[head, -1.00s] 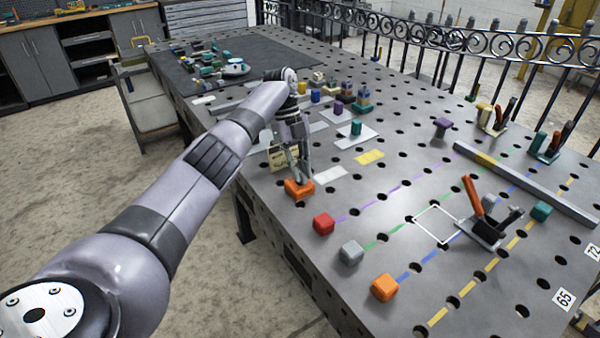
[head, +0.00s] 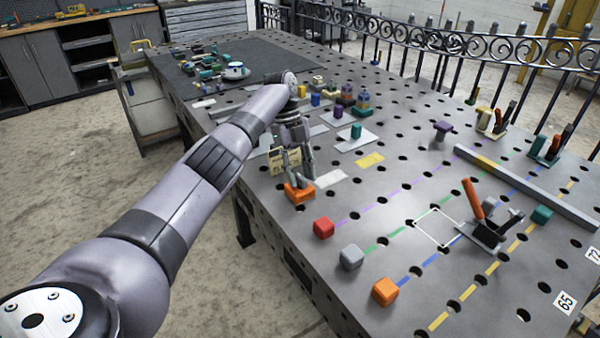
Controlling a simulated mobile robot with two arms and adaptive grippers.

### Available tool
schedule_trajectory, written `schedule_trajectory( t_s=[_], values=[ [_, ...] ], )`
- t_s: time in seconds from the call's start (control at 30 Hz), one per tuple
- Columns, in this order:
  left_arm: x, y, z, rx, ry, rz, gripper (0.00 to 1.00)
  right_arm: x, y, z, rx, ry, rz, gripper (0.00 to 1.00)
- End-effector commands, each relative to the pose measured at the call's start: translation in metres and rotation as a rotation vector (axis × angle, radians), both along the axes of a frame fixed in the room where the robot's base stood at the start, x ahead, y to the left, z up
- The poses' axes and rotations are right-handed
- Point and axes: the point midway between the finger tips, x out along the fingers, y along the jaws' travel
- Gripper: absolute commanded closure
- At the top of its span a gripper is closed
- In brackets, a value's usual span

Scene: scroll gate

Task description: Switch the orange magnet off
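A low orange block (head: 299,194), which looks like the orange magnet, sits near the table's left edge in the head view. My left gripper (head: 300,179) points down directly over it, with its fingertips at or just above its top. The two fingers show as separate shapes. The fingertips overlap the block's top in this view, so I cannot tell whether they touch or grip it. Any switch or knob on the block is too small or hidden to make out. My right gripper is not in view.
Red (head: 323,228), grey (head: 351,257) and orange (head: 385,291) cubes stand along the near edge. An orange-handled toggle clamp (head: 482,225) stands to the right by a white outlined square. A long grey bar (head: 527,187) lies beyond. Table around the cubes is mostly clear.

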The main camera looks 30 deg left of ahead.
Motion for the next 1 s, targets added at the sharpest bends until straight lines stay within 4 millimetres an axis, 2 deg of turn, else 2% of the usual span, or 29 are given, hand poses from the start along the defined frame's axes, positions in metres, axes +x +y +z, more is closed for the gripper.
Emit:
schedule_trajectory(
  t_s=[0.13, 0.23, 0.43, 0.6, 0.8, 1.0],
  values=[
    [0.000, 0.000, 0.004, 0.000, -0.001, 0.000, 0.67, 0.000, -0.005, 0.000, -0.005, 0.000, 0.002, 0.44],
    [0.001, 0.000, 0.015, -0.001, -0.003, 0.000, 0.67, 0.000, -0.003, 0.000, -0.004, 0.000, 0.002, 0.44],
    [0.001, 0.000, 0.057, 0.001, -0.005, 0.001, 0.67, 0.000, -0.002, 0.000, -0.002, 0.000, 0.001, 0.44],
    [0.000, 0.001, 0.080, 0.003, -0.001, 0.001, 0.67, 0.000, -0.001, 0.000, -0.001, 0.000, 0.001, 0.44],
    [0.000, 0.000, 0.095, 0.002, -0.001, 0.000, 0.67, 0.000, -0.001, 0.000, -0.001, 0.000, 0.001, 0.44],
    [0.000, 0.000, 0.100, 0.001, 0.001, 0.001, 0.67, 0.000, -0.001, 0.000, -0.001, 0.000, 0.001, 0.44]
  ],
)
